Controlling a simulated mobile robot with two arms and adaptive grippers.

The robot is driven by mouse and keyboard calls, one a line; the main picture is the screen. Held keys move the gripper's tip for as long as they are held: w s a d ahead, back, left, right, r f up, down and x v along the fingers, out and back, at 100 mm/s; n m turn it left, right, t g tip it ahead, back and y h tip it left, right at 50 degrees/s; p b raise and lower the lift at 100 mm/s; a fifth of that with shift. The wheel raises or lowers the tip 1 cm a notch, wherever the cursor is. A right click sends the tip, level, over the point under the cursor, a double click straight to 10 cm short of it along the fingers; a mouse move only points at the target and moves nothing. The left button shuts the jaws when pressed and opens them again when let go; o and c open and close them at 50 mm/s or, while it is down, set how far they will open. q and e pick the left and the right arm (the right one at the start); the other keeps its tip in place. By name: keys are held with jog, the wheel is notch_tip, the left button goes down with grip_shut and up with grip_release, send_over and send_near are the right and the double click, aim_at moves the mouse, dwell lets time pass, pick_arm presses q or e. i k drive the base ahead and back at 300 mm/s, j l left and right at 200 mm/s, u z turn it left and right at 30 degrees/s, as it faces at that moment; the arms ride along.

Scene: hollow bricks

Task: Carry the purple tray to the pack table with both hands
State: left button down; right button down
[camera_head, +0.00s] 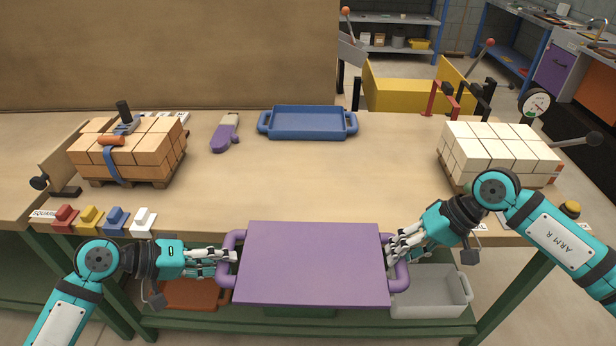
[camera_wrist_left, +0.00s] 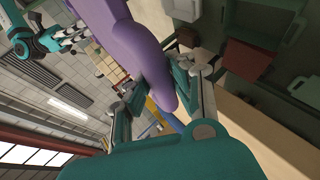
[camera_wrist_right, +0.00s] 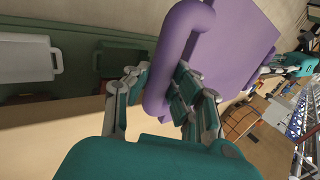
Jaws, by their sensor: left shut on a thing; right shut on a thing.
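The purple tray (camera_head: 312,262) is held level in front of the table's near edge in the head view. My left gripper (camera_head: 228,256) is shut on its left handle (camera_head: 226,281). My right gripper (camera_head: 394,252) is shut on its right handle (camera_head: 401,277). In the left wrist view, the fingers close around the purple handle (camera_wrist_left: 155,75). In the right wrist view, the fingers also close around a purple handle (camera_wrist_right: 172,50). The tray looks empty on the side I see. The wooden table (camera_head: 310,185) lies just beyond the tray.
A blue tray (camera_head: 307,122) lies at the table's back. Orange bricks (camera_head: 130,150) stand on a pallet at left, white bricks (camera_head: 497,152) at right. A purple mitt (camera_head: 225,135) lies near the orange stack. The table's middle is clear.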

aim_at(303, 187)
jog(key=i, duration=0.9)
